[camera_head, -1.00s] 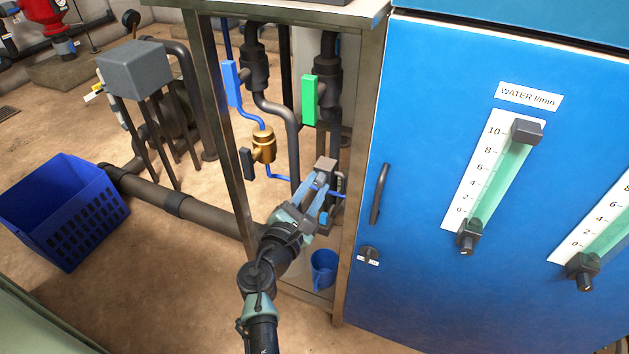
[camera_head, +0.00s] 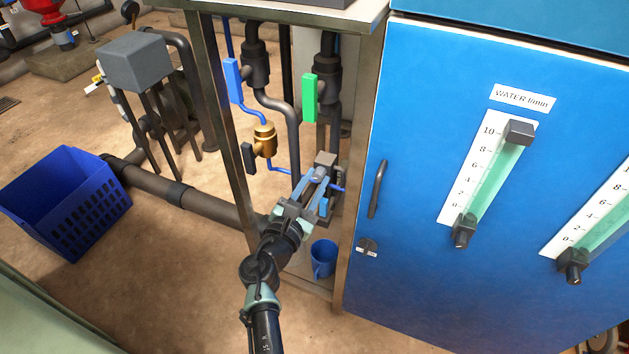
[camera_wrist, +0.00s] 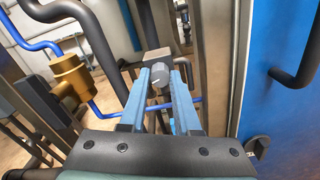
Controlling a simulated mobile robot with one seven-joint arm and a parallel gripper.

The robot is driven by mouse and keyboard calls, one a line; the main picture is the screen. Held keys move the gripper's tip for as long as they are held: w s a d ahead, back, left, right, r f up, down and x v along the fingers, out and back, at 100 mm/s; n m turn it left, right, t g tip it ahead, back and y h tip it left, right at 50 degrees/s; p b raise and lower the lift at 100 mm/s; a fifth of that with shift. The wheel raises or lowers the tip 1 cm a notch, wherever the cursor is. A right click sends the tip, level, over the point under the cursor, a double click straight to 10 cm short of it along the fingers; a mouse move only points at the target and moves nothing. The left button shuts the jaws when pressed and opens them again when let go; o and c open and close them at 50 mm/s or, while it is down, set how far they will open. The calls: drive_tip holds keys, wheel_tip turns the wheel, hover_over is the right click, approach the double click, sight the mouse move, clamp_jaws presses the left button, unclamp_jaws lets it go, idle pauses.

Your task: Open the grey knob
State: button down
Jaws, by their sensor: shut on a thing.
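The grey knob (camera_wrist: 160,77) is a small round knob with a white mark on its face, on the front of a brownish-grey block (camera_wrist: 157,56) in the wrist view. My gripper (camera_wrist: 160,80) has its two blue fingers on either side of the knob and is shut on it. In the head view my gripper (camera_head: 318,180) reaches into the open frame, and the block (camera_head: 326,160) shows just behind its fingertips. The knob itself is mostly hidden there by the fingers.
A brass valve (camera_head: 264,141) with a dark handle is left of my gripper. Blue (camera_head: 233,80) and green (camera_head: 309,98) handles sit above. A blue mug (camera_head: 323,258) stands below. The blue cabinet (camera_head: 430,250) and a metal post (camera_head: 362,150) bound the right side.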

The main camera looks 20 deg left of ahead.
drive_tip(key=c, duration=0.6)
unclamp_jaws()
drive_tip(key=shift+s, duration=0.15)
drive_tip(key=s+p, duration=0.1)
drive_tip(key=s, duration=0.5)
drive_tip(key=s+p, duration=0.1)
drive_tip(key=s, duration=0.5)
drive_tip(key=shift+s+a, duration=0.2)
drive_tip(key=shift+s, duration=0.2)
